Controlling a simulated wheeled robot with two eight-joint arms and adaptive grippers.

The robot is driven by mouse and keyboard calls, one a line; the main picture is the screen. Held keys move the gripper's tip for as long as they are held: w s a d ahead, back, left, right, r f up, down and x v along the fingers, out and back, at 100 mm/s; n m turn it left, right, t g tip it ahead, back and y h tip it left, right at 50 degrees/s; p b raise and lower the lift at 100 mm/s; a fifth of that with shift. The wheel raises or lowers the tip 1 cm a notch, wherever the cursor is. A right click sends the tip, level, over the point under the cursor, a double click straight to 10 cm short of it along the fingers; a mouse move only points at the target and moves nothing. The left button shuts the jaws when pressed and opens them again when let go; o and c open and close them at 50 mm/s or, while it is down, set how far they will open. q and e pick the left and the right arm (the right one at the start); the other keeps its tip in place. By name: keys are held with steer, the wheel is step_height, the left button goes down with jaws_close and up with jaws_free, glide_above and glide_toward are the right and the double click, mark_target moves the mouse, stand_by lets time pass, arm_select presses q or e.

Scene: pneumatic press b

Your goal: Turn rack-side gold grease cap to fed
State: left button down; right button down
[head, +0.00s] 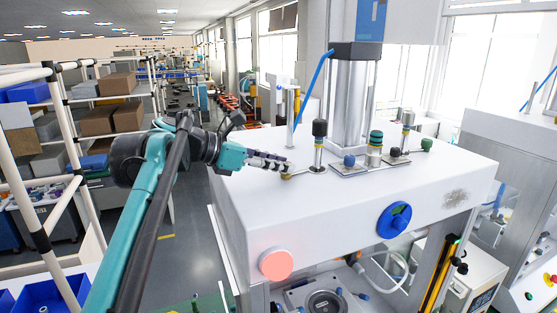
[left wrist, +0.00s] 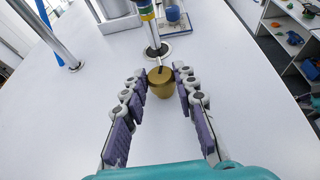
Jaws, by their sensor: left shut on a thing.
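The gold grease cap (left wrist: 161,84) sits on the white top of the press, a round knob with a dark mark on its top edge. My left gripper (left wrist: 161,78) is shut on it, with the purple-padded fingers on its left and right sides. In the head view my left gripper (head: 289,168) reaches in from the left, low over the press top, at the rack side. The cap (head: 286,177) is mostly hidden there by the fingertips. My right gripper is not in view.
A black-topped post (head: 319,146) stands close behind the cap. A blue knob (head: 349,160), a green-topped fitting (head: 375,148) and the press column (head: 352,100) stand farther right. A shelf rack (head: 70,160) with boxes is at the left. The front of the press top (head: 300,215) is clear.

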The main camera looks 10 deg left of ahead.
arm_select(q)
steer(key=m+g+h+p, duration=0.1)
steer(key=m+g, duration=0.1)
steer(key=m+g+h, duration=0.1)
steer(key=g, duration=0.1)
steer(key=shift+w+a+m+p, duration=0.15)
steer(key=shift+w+m+p, duration=0.2)
steer(key=shift+m, duration=0.05)
steer(key=shift+w+f+m+g+h, duration=0.1)
steer(key=shift+w+m+g+h, duration=0.05)
steer(key=shift+m+g, duration=0.9)
steer(key=shift+w+f+m+g+h, duration=0.1)
steer(key=shift+m+g+h, duration=0.05)
steer(key=shift+m+g, duration=0.85)
steer(key=shift+g, duration=0.25)
steer(key=c, duration=1.2)
jaws_free()
steer(key=shift+d+r, duration=0.1)
steer(key=shift+d, duration=0.2)
steer(key=shift+a, duration=0.25)
steer(key=shift+n, duration=0.35)
